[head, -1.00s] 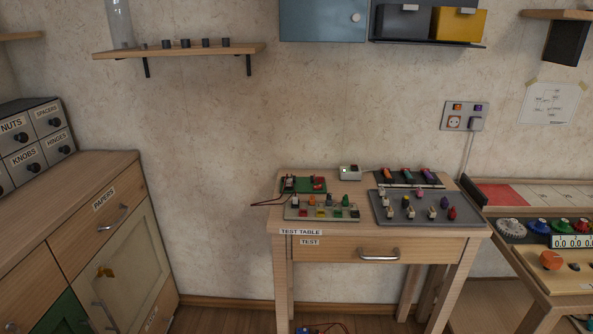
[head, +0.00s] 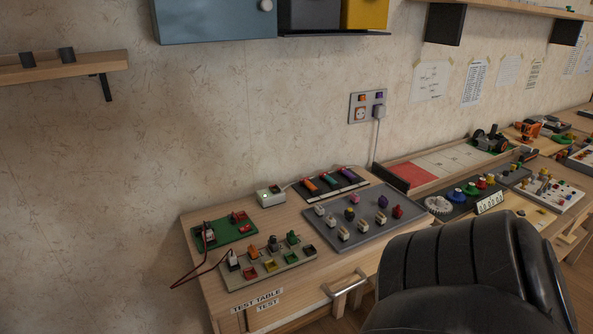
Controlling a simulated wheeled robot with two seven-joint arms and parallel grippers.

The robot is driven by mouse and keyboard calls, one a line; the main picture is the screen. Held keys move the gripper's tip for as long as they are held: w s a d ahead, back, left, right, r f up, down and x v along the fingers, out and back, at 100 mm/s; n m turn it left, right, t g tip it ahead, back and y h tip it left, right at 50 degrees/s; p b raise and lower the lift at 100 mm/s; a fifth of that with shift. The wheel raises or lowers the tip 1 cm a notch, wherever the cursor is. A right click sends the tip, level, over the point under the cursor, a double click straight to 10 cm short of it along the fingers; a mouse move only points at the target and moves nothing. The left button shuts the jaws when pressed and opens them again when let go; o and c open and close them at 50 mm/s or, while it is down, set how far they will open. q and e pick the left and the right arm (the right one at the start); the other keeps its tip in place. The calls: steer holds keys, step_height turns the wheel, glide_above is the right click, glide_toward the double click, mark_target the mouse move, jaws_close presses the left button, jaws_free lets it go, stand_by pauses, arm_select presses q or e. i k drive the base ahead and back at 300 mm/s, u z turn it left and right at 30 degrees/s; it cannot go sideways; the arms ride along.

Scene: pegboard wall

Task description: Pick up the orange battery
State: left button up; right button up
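The orange battery (head: 311,186) lies at the left end of a dark rack (head: 349,191) at the back of the test table (head: 200,265). A teal battery (head: 328,180) and a purple battery (head: 346,174) lie beside it in the same rack. Neither of my grippers is in the head view.
A white box (head: 270,196) with a green light stands left of the rack. In front are a grey tray (head: 362,231) of small parts, a green board (head: 224,229) and a beige board (head: 290,263). A cable hangs from the wall socket (head: 366,107).

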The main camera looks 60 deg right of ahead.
mark_target(310, 185)
steer(key=z, duration=2.2)
